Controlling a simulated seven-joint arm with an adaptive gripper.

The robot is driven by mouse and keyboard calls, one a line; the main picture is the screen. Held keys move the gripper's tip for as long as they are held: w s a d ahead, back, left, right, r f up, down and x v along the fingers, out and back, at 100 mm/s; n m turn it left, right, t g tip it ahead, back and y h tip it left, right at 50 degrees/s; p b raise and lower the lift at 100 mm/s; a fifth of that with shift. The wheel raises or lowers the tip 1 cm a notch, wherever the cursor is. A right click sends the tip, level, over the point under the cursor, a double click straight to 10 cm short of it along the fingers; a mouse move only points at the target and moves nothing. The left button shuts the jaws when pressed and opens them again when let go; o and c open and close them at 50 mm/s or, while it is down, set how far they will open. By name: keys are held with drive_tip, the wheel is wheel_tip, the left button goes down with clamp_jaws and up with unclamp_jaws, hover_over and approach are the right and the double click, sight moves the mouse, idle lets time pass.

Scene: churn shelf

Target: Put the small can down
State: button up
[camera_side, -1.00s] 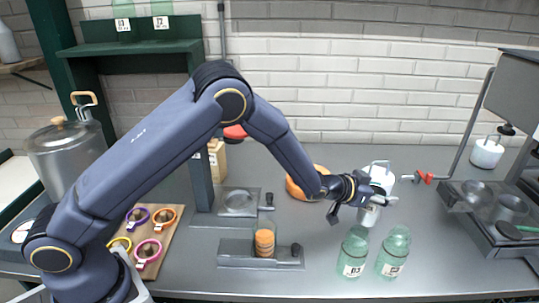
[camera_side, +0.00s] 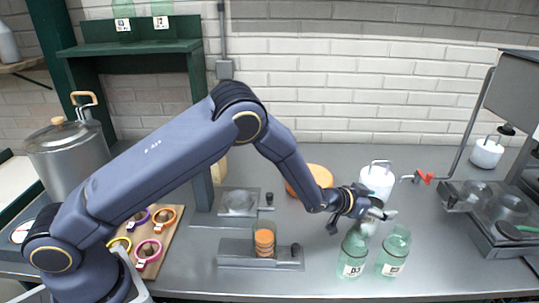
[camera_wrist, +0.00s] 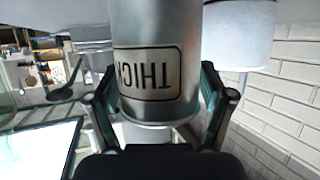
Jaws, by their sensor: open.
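The small can is a grey metal cylinder (camera_wrist: 158,60) in the wrist view, with a dark-framed label, upside down there, reading "THIC…". My gripper (camera_wrist: 158,72) is open, with one finger on each side of the can. I cannot tell whether either finger touches it. In the side view my gripper (camera_side: 366,212) is low over the counter, just behind the green bottles, and hides most of the can. The can's base and its contact with the counter are hidden there.
Two green bottles (camera_side: 352,256) (camera_side: 393,253) stand close in front of my gripper. A white lidded pot (camera_side: 376,182) stands right behind it. A steel stand (camera_side: 490,225) is at the right. Open counter (camera_side: 440,265) lies between the bottles and the stand.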

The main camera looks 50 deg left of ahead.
drive_tip(key=shift+r, duration=0.15)
drive_tip(key=v, duration=1.2)
drive_tip(key=s+a+r+n+g+y, duration=0.2)
drive_tip(key=s+a+r+n+g, duration=0.15)
drive_tip(key=s+r, duration=1.25)
drive_tip(key=s+a+g+y, duration=0.3)
drive_tip(key=s+a, duration=1.1)
drive_tip(key=s, duration=0.1)
drive_tip(key=shift+f+n, duration=0.15)
drive_tip(key=shift+n, duration=0.3)
drive_tip(key=shift+g, duration=0.25)
